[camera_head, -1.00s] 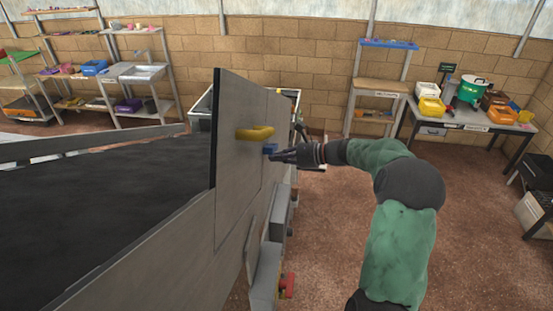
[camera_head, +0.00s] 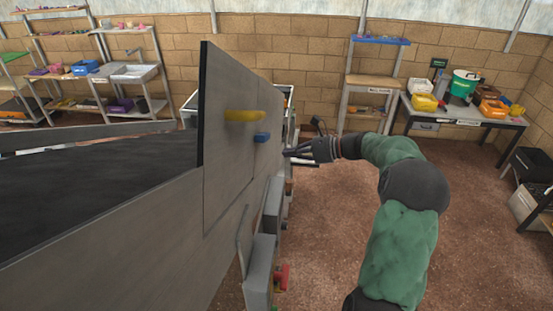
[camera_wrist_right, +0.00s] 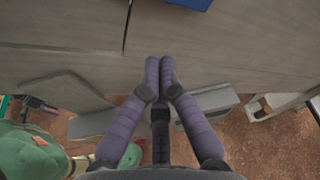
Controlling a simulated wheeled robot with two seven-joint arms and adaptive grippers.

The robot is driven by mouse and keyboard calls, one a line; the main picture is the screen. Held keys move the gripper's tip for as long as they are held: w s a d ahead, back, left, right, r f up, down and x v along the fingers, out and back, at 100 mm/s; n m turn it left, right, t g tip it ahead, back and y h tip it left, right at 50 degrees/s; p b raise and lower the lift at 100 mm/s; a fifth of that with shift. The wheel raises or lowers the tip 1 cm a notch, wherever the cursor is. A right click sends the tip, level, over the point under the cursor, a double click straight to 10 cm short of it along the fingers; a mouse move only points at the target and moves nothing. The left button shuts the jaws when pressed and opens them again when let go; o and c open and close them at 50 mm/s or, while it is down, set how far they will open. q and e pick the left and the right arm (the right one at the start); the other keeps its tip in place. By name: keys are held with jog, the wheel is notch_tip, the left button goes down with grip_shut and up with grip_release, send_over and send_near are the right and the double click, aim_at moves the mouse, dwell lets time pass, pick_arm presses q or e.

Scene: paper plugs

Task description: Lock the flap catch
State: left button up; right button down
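A grey flap panel (camera_head: 225,165) stands upright on the side of the grey machine, with a yellow handle (camera_head: 243,115) on its face. A small blue block (camera_head: 262,138), which looks like the catch, sits just below and right of the handle, near the panel's seam. A blue edge (camera_wrist_right: 185,3) shows at the top of the right wrist view. My right gripper (camera_head: 287,152) is to the right of the blue block and a little lower, apart from it. Its purple fingers (camera_wrist_right: 160,64) come together at the tips with nothing between them. My left gripper is not in view.
Grey boxes (camera_head: 262,262) and a red knob (camera_head: 282,278) stick out below on the machine's side. A table (camera_head: 465,115) with bins stands at the back right and shelves (camera_head: 130,75) at the back left.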

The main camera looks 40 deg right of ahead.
jog(key=v, duration=0.2)
jog(key=shift+s+d+r, duration=0.2)
jog(key=shift+d+r, duration=0.05)
jog(key=shift+d, duration=0.1)
dwell(0.4)
